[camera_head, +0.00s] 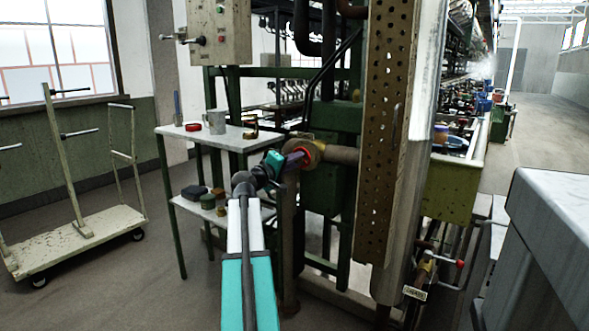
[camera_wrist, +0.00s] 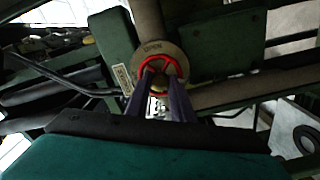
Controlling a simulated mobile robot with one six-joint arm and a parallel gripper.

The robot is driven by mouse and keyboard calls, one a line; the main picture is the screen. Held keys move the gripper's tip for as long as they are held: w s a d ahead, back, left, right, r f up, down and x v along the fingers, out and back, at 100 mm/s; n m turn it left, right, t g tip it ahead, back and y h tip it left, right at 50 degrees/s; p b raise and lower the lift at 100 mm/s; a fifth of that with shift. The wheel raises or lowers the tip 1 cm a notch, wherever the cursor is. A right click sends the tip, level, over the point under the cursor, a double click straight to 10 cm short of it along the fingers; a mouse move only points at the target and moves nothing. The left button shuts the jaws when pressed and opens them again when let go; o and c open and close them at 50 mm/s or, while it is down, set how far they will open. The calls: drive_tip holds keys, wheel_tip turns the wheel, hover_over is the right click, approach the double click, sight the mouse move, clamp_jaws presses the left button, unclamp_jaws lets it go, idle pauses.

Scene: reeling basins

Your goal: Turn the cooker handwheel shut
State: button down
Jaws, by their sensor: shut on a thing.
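The cooker handwheel is a small red ring (camera_head: 305,155) in front of a round brass-coloured plate (camera_head: 318,151) on a horizontal pipe. In the wrist view the red handwheel (camera_wrist: 173,66) sits before a round plate with lettering (camera_wrist: 152,50) that seems to read "OPEN". My gripper (camera_head: 300,158) reaches it from the left in the head view. Its two dark fingers (camera_wrist: 160,80) are shut on the handwheel's rim. The fingertips and my wrist hide part of the wheel.
A two-tier side table (camera_head: 240,140) with a grey mug (camera_head: 217,122) and a red item (camera_head: 193,127) stands left of my arm. A perforated metal column (camera_head: 380,130) rises on the right. A pale trolley (camera_head: 75,238) stands far left. Floor between trolley and table is clear.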

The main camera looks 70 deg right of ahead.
drive_tip(key=shift+f+m+b, duration=0.1)
drive_tip(key=shift+m+b, duration=3)
drive_tip(key=shift+b, duration=1.2)
drive_tip(key=c, duration=1.7)
unclamp_jaws()
drive_tip(key=shift+a, duration=0.1)
drive_tip(key=shift+v, duration=1.4)
drive_tip(key=shift+p, duration=0.4)
